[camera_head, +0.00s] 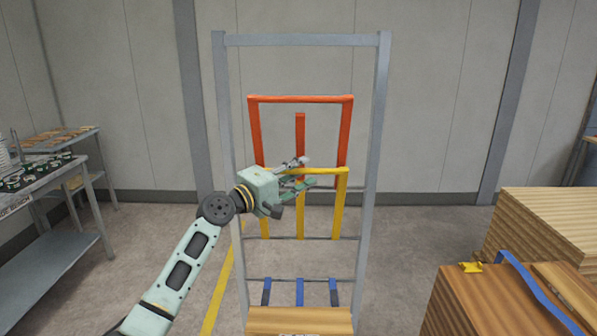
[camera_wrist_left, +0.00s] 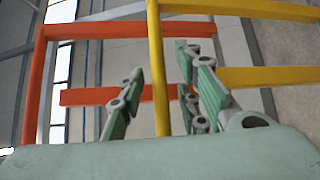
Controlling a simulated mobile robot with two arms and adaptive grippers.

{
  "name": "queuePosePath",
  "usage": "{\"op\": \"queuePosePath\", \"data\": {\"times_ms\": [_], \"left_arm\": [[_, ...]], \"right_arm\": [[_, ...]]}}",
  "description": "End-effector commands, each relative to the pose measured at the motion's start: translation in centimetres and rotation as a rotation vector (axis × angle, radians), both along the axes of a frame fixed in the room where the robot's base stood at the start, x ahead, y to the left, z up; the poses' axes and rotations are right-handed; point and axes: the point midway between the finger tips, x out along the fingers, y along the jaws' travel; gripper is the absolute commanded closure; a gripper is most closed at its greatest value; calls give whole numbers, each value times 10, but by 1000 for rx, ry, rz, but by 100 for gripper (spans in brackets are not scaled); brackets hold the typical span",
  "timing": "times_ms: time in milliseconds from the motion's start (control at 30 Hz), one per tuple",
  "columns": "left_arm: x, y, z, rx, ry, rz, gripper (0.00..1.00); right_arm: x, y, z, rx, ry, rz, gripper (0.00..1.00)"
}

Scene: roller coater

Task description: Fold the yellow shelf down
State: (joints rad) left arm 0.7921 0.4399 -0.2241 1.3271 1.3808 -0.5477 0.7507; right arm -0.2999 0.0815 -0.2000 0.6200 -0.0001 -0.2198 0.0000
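The yellow shelf (camera_head: 339,205) stands folded up in the grey rack, with its bar across the top and its arms running down to a grey crossbar. In the left wrist view a yellow bar (camera_wrist_left: 157,70) passes between the fingers. The gripper hides part of the shelf's left side. My right gripper is not in view.
A red shelf (camera_head: 300,99) stands upright above the yellow one in the grey rack (camera_head: 384,100). Blue supports (camera_head: 299,292) and a wooden board (camera_head: 300,321) are low down. Wooden stacks (camera_head: 545,225) stand at right, a grey workbench (camera_head: 50,190) at left.

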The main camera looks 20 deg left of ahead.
Motion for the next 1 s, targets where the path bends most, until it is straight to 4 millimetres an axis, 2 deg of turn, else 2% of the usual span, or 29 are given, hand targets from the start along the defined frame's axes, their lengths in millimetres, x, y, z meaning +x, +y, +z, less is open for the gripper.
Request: {"op": "queuePosePath", "data": {"times_ms": [33,400,1000], "left_arm": [[0,0,0,0,0,0,69],[0,0,0,0,1,0,100],[-3,-1,-4,0,-8,-1,100]], "right_arm": [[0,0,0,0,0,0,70],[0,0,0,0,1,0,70],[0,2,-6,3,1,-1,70]]}}
